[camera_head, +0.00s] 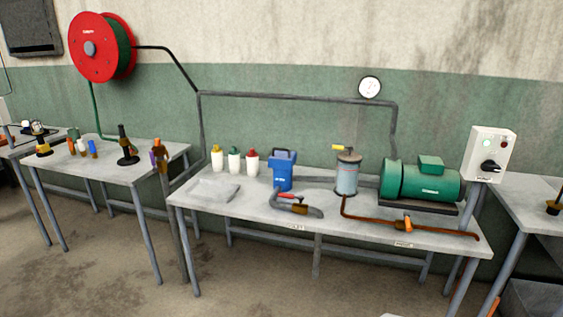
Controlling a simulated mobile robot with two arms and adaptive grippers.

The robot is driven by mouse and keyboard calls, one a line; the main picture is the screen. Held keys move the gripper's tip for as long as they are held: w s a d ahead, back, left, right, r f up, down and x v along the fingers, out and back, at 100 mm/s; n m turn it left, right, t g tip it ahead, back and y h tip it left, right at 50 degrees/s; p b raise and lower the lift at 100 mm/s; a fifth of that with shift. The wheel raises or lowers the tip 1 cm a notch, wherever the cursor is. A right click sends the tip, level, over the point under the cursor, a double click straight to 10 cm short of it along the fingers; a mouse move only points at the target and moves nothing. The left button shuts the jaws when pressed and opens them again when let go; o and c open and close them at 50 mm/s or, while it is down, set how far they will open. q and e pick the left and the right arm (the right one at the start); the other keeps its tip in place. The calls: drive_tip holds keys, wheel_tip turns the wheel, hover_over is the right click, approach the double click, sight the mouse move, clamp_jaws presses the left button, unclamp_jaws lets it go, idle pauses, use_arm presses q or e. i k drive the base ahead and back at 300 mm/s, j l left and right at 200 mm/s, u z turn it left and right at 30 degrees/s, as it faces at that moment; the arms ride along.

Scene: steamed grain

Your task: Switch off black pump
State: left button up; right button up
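A green motor-like pump unit (420,182) lies on a black base on the right part of the middle table. I see no pump with a black body. A pale switch box (489,150) stands at the table's right end. It has a black rotary knob (489,167) on its front and small indicator lights above it; the knob's exact setting is too small to tell. A grey cylinder (346,177) with a yellow-handled valve stands left of the pump unit. Neither of my grippers is in view.
The middle table (262,212) also holds a blue container (282,171), white bottles (234,162), a red-handled valve (289,196) and a brown pipe (375,219). Bottles stand on the left table (110,176). A red hose reel (98,50) hangs on the wall. The front floor is mostly clear.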

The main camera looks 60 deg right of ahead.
sight(488, 165)
drive_tip(key=z, duration=1.45)
